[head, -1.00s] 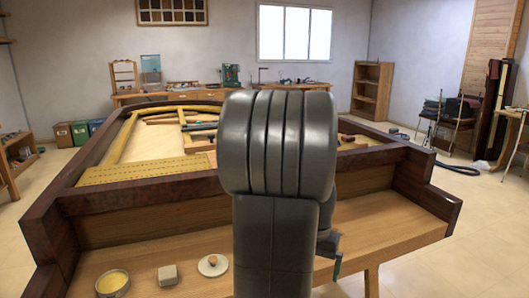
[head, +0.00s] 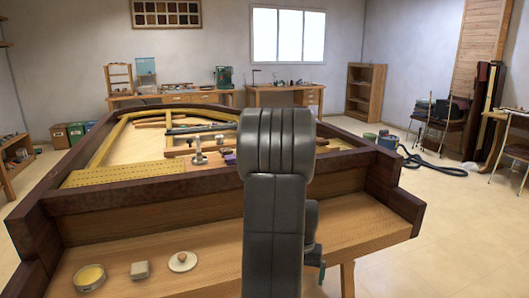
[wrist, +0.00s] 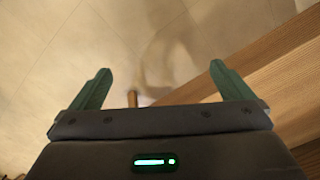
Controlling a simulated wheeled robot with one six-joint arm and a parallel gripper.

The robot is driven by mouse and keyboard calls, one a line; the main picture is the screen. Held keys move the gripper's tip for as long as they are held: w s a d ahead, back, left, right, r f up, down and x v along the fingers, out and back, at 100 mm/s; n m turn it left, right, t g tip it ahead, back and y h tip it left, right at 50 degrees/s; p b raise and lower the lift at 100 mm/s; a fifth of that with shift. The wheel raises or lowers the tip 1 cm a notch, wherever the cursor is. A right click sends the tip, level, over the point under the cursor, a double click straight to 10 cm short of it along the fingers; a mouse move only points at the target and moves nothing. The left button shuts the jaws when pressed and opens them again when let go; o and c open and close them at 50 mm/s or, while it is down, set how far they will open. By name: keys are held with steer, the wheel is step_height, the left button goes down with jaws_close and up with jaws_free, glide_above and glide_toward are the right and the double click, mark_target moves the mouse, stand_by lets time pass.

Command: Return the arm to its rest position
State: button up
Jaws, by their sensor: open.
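My arm stands upright and folded in the middle of the head view, in front of the piano case (head: 120,200). My gripper (wrist: 160,72) is open in the wrist view, with its two green fingers wide apart and nothing between them. Below the fingers are the pale tiled floor (wrist: 150,40) and, at the right, a wooden edge (wrist: 265,85). In the head view only a small green part of the gripper shows beside the arm, at lower right; the rest is hidden.
On the piano's front shelf lie a round tin with yellow contents (head: 89,278), a small pale block (head: 139,270) and a white disc with a knob (head: 182,261). Tools lie inside the case, including a metal clamp-like piece (head: 198,150). Open floor (head: 450,225) lies at right.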

steer(key=shift+w+a+f, duration=0.25)
steer(key=shift+w+f, duration=0.2)
steer(key=shift+f, duration=0.15)
